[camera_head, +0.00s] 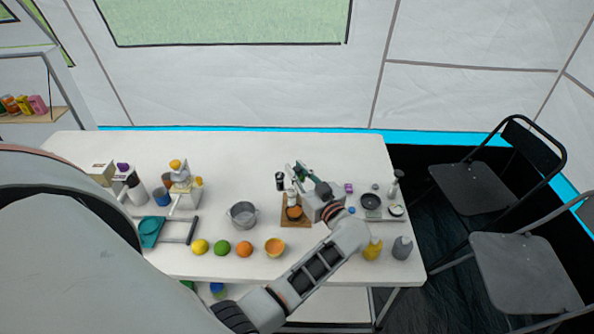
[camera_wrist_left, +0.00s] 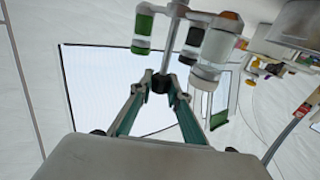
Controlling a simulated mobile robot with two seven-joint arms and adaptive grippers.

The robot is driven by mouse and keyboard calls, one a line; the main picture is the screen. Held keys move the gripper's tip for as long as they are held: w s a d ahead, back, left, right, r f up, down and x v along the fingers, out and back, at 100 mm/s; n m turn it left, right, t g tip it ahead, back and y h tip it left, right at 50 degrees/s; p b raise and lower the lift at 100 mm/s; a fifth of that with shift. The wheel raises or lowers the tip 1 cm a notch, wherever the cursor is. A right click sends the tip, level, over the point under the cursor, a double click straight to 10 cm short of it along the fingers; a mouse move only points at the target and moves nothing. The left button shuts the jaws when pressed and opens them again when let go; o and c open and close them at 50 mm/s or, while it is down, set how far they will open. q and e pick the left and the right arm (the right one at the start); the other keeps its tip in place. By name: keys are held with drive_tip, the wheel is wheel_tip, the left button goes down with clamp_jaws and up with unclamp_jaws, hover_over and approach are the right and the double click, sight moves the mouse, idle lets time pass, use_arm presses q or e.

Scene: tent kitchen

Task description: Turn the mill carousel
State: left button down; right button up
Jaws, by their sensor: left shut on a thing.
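The mill carousel (camera_head: 292,199) stands on the table on a square wooden base, partly hidden by my left gripper. My left gripper (camera_head: 297,178) reaches in from the right side of the carousel. In the wrist view its two teal fingers (camera_wrist_left: 161,82) converge on a small dark part at the end of the post and are shut on it. My right gripper is not in view.
A small pan (camera_head: 370,201) and bottles stand to the right. The back of the white table (camera_head: 230,150) is clear.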

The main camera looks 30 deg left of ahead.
use_arm(q)
drive_tip(key=shift+r+n+g+y, duration=0.1)
drive_tip(key=shift+n+g+y, duration=0.4)
drive_tip(key=shift+g, duration=0.4)
drive_tip(key=c, duration=1.9)
unclamp_jaws()
drive_tip(key=shift+a, duration=0.1)
drive_tip(key=shift+t+h, duration=0.3)
drive_tip(key=shift+t, duration=0.2)
